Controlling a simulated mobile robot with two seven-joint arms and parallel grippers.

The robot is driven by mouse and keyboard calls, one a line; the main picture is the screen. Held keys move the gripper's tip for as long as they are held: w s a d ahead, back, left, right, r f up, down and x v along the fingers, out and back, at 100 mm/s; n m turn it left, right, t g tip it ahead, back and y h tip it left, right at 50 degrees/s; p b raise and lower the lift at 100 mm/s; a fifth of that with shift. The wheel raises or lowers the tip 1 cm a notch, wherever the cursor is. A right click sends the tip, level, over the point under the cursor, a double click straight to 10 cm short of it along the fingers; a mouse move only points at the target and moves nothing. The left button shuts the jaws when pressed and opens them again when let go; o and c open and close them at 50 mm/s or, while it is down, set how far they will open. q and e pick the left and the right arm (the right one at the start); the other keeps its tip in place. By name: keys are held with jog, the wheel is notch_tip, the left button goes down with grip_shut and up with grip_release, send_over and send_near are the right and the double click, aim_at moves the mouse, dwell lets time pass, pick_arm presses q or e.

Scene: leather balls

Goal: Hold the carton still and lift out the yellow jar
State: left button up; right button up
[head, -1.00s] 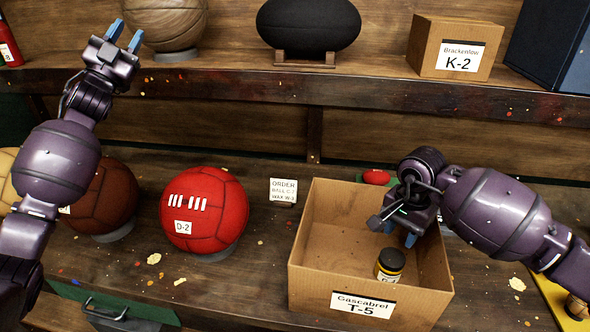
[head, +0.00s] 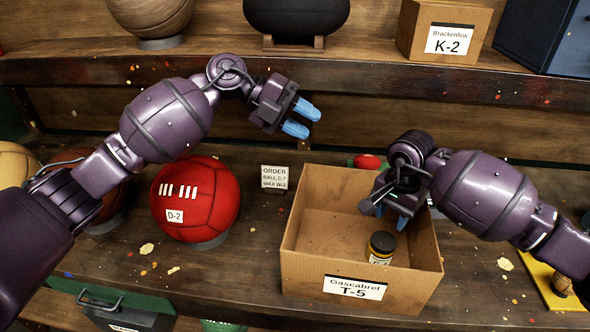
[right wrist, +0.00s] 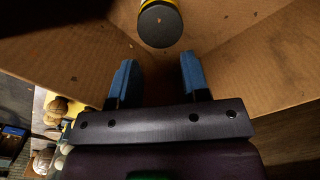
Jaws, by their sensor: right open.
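The open carton (head: 302,262), labelled Gascabrel T-5, stands on the lower shelf. The yellow jar (head: 380,250), with a black lid, stands inside it near the front right. The jar also shows at the top of the right wrist view (right wrist: 160,22), lid towards the camera. My right gripper (head: 393,222) is inside the carton's right part, beside the jar and apart from it. Its blue fingers are open in the right wrist view (right wrist: 154,85), with nothing between them.
A red ball (head: 197,205) marked D-2 stands left of the carton, with an order card (head: 274,178) between them. A small red thing (head: 368,161) lies behind the carton. The upper shelf (head: 350,80) holds a K-2 box (head: 425,40) and a black ball (head: 297,18).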

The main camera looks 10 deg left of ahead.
pick_arm(q)
notch_tip(320, 180, down, 5)
jog(key=s+d+g+y, duration=0.1)
jog(key=s+d+y, duration=0.1)
jog(key=y, duration=0.3)
jog(key=t+y, duration=0.1)
jog(key=y, duration=0.6)
send_over(295, 199)
jog(key=shift+m, duration=0.4)
notch_tip(295, 199, down, 6)
jog(key=shift+r, duration=0.2)
notch_tip(295, 199, down, 11)
jog(key=shift+r, duration=0.1)
grip_shut()
